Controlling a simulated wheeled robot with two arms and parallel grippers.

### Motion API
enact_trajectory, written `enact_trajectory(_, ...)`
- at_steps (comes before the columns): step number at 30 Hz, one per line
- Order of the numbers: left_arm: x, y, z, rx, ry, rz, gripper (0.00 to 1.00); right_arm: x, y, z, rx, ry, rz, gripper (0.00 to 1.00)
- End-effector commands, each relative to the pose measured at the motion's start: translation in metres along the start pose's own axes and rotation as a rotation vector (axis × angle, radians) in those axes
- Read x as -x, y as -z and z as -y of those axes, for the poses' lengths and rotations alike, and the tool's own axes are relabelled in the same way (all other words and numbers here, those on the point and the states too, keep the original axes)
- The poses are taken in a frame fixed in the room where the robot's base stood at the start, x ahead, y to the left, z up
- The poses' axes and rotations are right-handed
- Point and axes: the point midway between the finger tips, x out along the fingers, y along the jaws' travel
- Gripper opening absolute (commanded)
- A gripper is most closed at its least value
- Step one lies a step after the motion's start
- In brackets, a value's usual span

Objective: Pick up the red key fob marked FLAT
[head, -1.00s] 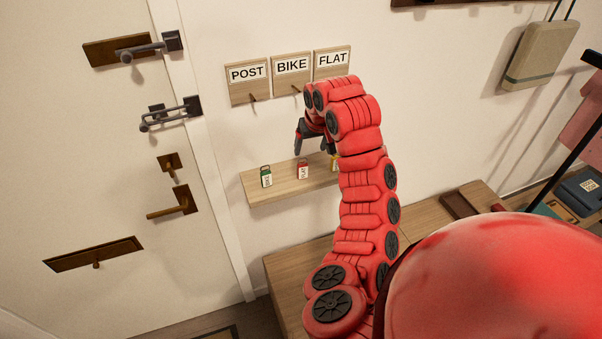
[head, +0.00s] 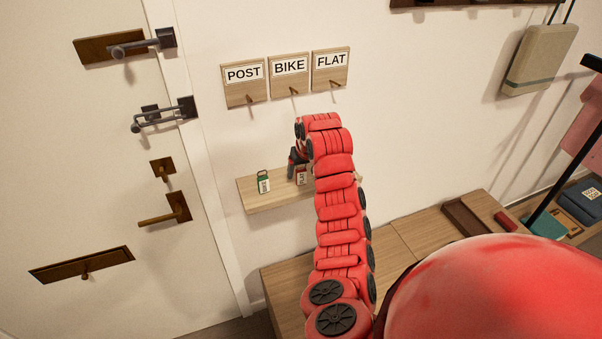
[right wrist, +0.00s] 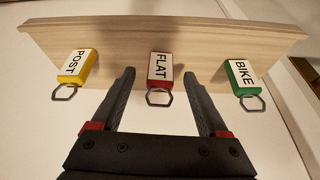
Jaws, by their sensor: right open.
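The red key fob marked FLAT (right wrist: 160,68) stands at the middle of a small wooden shelf, its metal ring toward my right gripper. In the head view the red fob (head: 301,176) is partly covered by my right gripper (head: 298,165). In the right wrist view my right gripper (right wrist: 159,84) is open and empty, one finger on each side of the fob's ring, with gaps between. My left gripper is not in view.
On the shelf (head: 284,196), a green BIKE fob (right wrist: 242,75) and a yellow POST fob (right wrist: 76,66) flank the red one. POST, BIKE and FLAT plaques with pegs (head: 333,83) hang above. A wooden bench (head: 395,235) stands below, and a door (head: 90,200) is at the left.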

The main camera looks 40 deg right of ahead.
Motion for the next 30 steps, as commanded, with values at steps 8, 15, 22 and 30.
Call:
enact_trajectory(8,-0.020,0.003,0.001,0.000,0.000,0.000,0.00,-0.027,0.002,0.001,-0.001,0.001,0.002,0.78)
enact_trajectory(15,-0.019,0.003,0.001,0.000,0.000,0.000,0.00,-0.031,0.002,0.001,0.000,0.000,-0.002,0.78)
enact_trajectory(22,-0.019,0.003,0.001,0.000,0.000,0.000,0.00,-0.031,0.001,0.001,0.000,0.000,-0.001,0.41)
enact_trajectory(30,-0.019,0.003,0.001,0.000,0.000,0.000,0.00,-0.031,0.002,0.001,-0.001,0.000,-0.001,0.00)
